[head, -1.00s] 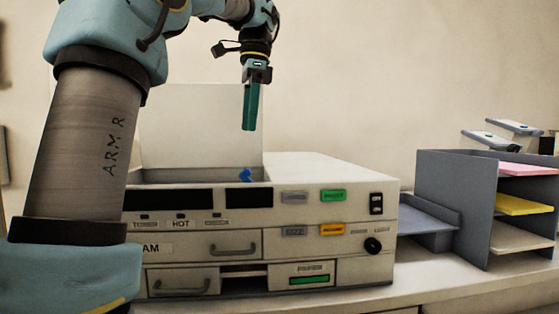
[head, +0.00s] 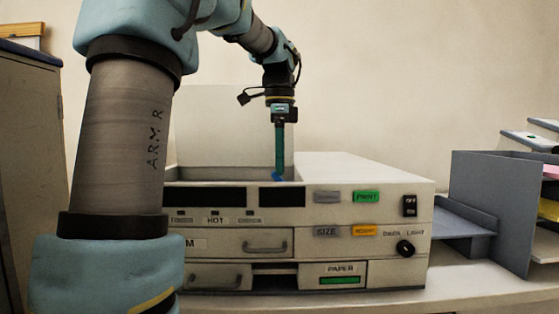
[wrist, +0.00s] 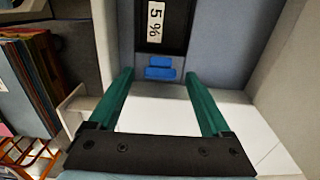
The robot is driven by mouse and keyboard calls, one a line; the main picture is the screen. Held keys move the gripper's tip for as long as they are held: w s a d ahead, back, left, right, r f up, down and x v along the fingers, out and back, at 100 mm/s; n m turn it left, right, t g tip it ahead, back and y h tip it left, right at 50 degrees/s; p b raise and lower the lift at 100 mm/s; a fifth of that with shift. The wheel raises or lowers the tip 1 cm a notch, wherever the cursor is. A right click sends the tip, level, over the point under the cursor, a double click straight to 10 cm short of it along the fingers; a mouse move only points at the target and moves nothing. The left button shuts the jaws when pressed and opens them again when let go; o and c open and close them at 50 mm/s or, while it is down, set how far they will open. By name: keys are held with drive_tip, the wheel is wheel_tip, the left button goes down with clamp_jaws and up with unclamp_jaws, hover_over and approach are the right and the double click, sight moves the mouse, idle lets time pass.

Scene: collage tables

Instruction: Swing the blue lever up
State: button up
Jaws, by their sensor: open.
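The blue lever (head: 277,177) shows as a small blue tip inside the open top of the white machine (head: 375,182). In the wrist view the blue lever (wrist: 160,72) appears as two short blue pieces below a black strip marked "5 %". My gripper (head: 279,170) points down into the opening, with its green fingers close to the lever. In the wrist view my gripper (wrist: 158,78) is open, with one finger on each side of the lever in the picture. Nothing is between the fingers nearer the palm. I cannot tell whether a finger touches the lever.
The raised pale lid (head: 225,125) stands behind the opening. A grey paper sorter (head: 490,205) stands to the right on the white counter (head: 480,285). A grey cabinet (head: 30,150) is at the far left. The wrist view shows coloured folders (wrist: 35,75) at left.

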drive_tip(key=shift+f, duration=0.2)
clamp_jaws()
idle(0.6)
